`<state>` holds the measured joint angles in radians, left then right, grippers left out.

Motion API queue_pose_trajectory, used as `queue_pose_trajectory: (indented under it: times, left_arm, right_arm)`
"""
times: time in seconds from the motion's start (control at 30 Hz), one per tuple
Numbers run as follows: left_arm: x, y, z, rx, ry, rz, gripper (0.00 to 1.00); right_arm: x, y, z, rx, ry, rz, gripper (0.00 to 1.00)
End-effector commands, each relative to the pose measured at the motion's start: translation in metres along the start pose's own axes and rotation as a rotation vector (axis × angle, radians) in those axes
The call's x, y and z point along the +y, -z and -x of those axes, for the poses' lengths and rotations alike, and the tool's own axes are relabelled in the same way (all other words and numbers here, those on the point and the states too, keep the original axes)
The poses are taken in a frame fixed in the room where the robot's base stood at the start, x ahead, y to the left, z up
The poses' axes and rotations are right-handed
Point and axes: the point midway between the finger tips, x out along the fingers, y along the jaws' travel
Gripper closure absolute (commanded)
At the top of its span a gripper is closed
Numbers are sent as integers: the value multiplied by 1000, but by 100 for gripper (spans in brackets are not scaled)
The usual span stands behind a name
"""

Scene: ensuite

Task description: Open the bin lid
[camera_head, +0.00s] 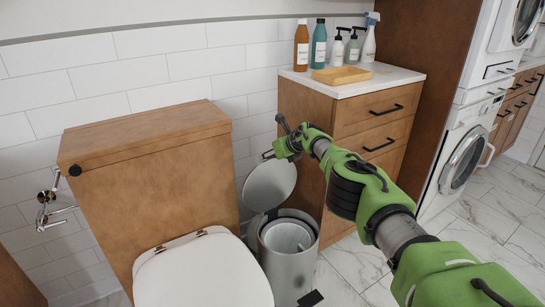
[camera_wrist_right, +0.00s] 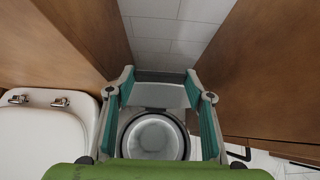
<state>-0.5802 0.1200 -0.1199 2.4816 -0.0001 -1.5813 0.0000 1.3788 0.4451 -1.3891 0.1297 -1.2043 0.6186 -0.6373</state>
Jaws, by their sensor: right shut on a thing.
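The bin (camera_head: 289,252) is a grey metal cylinder with a round inner bucket, standing between the toilet and the wooden cabinet. Its round lid (camera_head: 268,187) is raised, tilted up towards the wall, and the bin's mouth is uncovered. My right gripper (camera_head: 277,145) is at the lid's upper edge, shut on the lid. In the right wrist view, the right gripper's teal-padded fingers (camera_wrist_right: 158,78) stand on either side of the grey lid (camera_wrist_right: 160,93), with the open bin (camera_wrist_right: 152,136) below. The exact contact is partly hidden. My left gripper is out of view.
The toilet (camera_head: 203,270), with its wooden tank box (camera_head: 150,170), is close on the left. The drawer cabinet (camera_head: 350,125) is close on the right, with bottles and a yellow tray (camera_head: 341,75) on top. Marble floor (camera_head: 340,270) is free in front of the cabinet.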

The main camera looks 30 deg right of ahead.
Motion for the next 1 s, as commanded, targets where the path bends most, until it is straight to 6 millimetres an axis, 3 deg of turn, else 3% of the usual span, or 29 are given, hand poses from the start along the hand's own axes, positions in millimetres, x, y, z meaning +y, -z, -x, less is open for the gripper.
queue_pose_trajectory:
  times: [0.13,0.17,0.2,1.0]
  left_arm:
    - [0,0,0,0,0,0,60]
    - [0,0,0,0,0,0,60]
    - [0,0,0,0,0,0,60]
    - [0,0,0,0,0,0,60]
  right_arm:
    - [0,-6,2,-10,1,0,90]
    - [0,-6,2,-10,1,0,44]
    - [0,-6,2,-10,1,0,35]
    - [-4,-6,12,-6,4,7,35]
